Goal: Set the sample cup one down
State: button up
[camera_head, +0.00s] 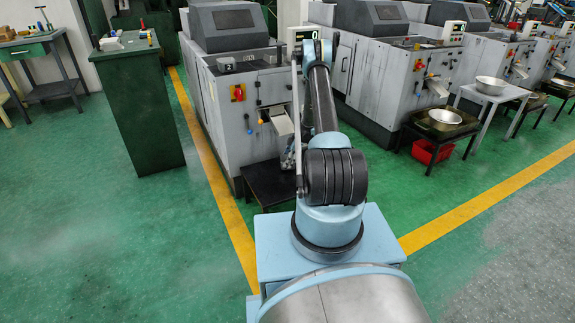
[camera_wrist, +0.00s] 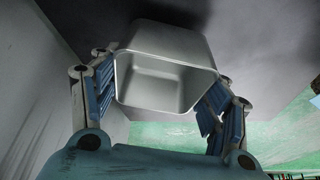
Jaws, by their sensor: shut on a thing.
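The sample cup (camera_wrist: 168,44), a square-edged silver metal cup with rounded corners, fills the upper middle of the wrist view. Its open mouth faces the camera and its inside looks empty. My gripper (camera_wrist: 163,82) is shut on it, with blue-padded fingers on its left and right sides. In the head view, my arm reaches to the front of the grey machine marked 2 (camera_head: 250,105). My gripper and the cup are mostly hidden behind my arm there.
A low black stand (camera_head: 266,184) is on the floor before the machine, below a metal chute (camera_head: 282,124). A green cabinet (camera_head: 140,110) stands left. To the right are more machines, a metal bowl (camera_head: 491,85) on a small table and a pan (camera_head: 445,117).

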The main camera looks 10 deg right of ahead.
jog(key=shift+f, duration=0.8)
jog(key=o, duration=1.1)
jog(key=shift+d, duration=0.1)
